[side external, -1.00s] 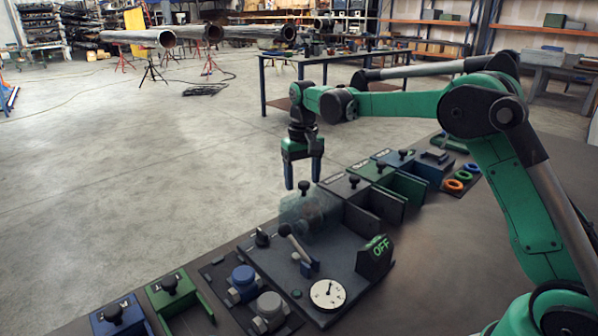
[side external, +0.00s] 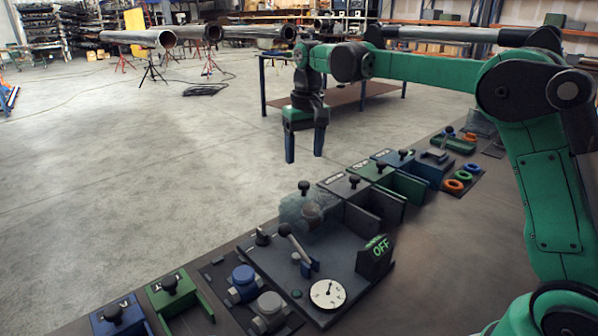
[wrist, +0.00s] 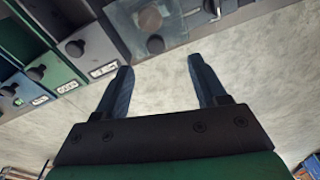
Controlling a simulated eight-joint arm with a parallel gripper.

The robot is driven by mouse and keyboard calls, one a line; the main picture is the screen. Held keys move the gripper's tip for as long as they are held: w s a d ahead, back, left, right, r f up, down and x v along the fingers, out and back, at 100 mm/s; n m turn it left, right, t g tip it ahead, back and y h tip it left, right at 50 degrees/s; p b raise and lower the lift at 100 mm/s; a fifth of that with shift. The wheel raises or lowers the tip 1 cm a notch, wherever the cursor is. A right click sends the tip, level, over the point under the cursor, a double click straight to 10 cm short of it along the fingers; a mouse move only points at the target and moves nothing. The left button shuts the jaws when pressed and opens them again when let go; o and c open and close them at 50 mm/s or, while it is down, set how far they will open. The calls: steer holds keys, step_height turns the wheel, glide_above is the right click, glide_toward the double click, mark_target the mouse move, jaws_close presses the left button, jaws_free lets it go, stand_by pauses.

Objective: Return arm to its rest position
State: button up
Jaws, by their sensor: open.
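My gripper (side external: 304,146) hangs in the air with its fingers pointing down, above the far edge of the bench. Its two dark blue fingers are apart with nothing between them; they also show spread in the wrist view (wrist: 160,90). My green arm reaches in from the right in the side external view. Below the gripper, and clear of it, a see-through cover (side external: 300,210) with a dark knob stands on the panel (side external: 345,255). The cover also shows at the top of the wrist view (wrist: 150,22).
Knobbed drawers (side external: 385,178) and coloured rings (side external: 462,176) lie along the bench to the right. Blue and grey valve caps (side external: 243,282) are at front left. The air around the gripper is free.

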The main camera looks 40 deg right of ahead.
steer(key=s+a+f+n+t, duration=0.1)
steer(key=s+a+t, duration=0.1)
steer(key=s, duration=0.6)
steer(key=s+a+f+n+t, duration=0.1)
steer(key=s+a+f+t, duration=0.1)
steer(key=s, duration=0.6)
steer(key=shift+a+f+n+t, duration=0.25)
steer(key=shift+a+t, duration=0.35)
steer(key=shift+t, duration=0.6)
steer(key=shift+s, duration=0.1)
